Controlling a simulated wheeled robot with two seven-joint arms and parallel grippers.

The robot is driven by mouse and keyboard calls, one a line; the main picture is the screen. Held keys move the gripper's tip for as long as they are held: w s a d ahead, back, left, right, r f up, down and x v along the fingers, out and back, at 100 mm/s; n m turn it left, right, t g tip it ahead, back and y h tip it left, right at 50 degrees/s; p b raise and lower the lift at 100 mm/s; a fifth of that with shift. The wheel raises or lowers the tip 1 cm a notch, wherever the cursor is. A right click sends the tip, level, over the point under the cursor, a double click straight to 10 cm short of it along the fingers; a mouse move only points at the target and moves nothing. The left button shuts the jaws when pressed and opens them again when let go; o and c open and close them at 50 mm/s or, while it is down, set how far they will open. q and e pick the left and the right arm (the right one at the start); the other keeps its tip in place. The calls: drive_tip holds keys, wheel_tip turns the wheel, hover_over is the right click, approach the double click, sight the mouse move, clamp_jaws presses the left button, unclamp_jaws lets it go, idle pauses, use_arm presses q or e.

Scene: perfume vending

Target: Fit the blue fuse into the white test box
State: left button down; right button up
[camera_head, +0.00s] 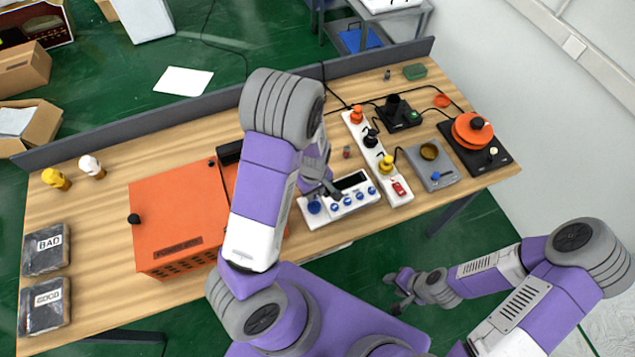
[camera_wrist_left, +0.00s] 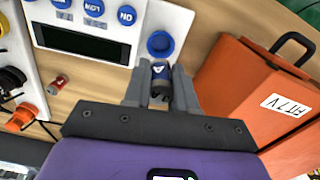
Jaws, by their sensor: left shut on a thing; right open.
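The white test box (camera_head: 340,212) lies on the wooden table, with a dark display, a row of blue buttons and a round blue socket (camera_head: 313,207) at its left end. My left gripper (camera_head: 326,188) is over the test box. In the left wrist view its fingers (camera_wrist_left: 160,85) are shut on the blue fuse (camera_wrist_left: 160,69), which shows a white mark. The fuse appears right beside the blue socket (camera_wrist_left: 160,44); I cannot tell whether they touch. The arm hides the fuse in the head view. My right gripper (camera_head: 403,290) is open and empty, off the table's front edge.
A large orange box (camera_head: 180,215) stands left of the test box. A small red fuse (camera_head: 347,152) lies behind it. A white power strip (camera_head: 375,155) with plugs is to the right. BAD (camera_head: 46,262) and GOOD (camera_head: 45,318) bins sit at the far left.

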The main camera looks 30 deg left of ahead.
use_arm(q)
wheel_tip(320, 180, down, 2)
drive_tip(key=shift+s+b, duration=0.15)
drive_tip(key=shift+b, duration=0.7)
drive_tip(key=shift+f+b, duration=1.55)
drive_tip(key=shift+f, duration=0.15)
drive_tip(key=shift+f+b, duration=0.45)
drive_tip(key=shift+f, duration=0.25)
drive_tip(key=shift+r, duration=0.15)
drive_tip(key=shift+r+p, duration=1.9)
drive_tip(key=shift+p, duration=0.05)
